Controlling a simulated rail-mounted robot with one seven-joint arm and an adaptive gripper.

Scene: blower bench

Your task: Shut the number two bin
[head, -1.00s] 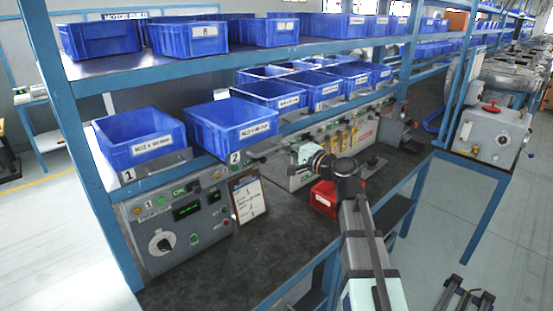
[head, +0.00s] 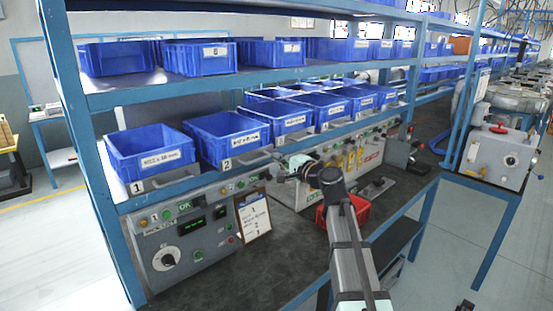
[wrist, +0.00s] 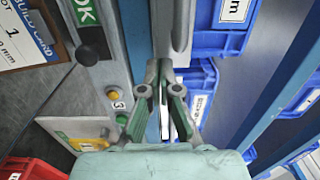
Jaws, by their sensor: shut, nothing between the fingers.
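The number two bin (head: 228,138) is a blue open bin on the lower shelf, with a white label and a "2" plate (head: 227,163) below its front. It stands beside the number one bin (head: 150,152), and its front seems slightly forward of the row. My gripper (head: 285,166) is shut and empty, to the right of the bin and lower, in front of the shelf edge. In the wrist view my fingers (wrist: 160,98) are together beside the rail. A labelled blue bin (wrist: 226,28) at the upper right there is probably number two. I see no contact with it.
A control panel (head: 190,235) and a clipboard card (head: 253,215) stand under the shelf. A red bin (head: 358,212) sits on the bench near my arm. More blue bins (head: 203,58) fill the upper shelf. Blue rack posts (head: 85,140) bound the left side.

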